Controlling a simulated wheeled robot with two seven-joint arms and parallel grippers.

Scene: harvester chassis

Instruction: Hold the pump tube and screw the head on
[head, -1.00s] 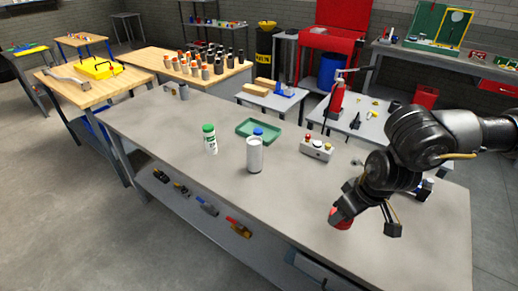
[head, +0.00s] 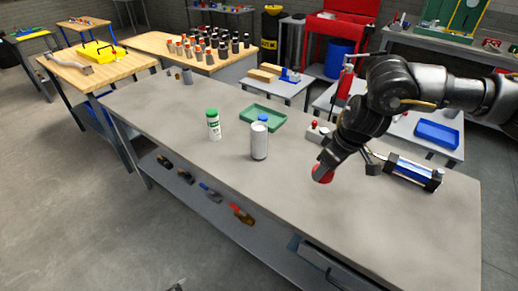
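My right gripper (head: 325,164) comes in from the right and points down over the middle right of the grey workbench (head: 210,105). It appears shut on a red piece (head: 322,173), which may be the head; its fingers hide the upper part. A blue cylinder with dark ends and pale rods (head: 412,172), which may be the pump tube, lies on the bench to the right of the gripper. No gripper is on it. My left gripper is not in view.
A white bottle with a green cap (head: 213,126), a pale canister with a blue cap (head: 259,142) and a green tray (head: 250,112) stand left of the gripper. A small control box (head: 315,133) is partly hidden behind my arm. The front bench top is clear.

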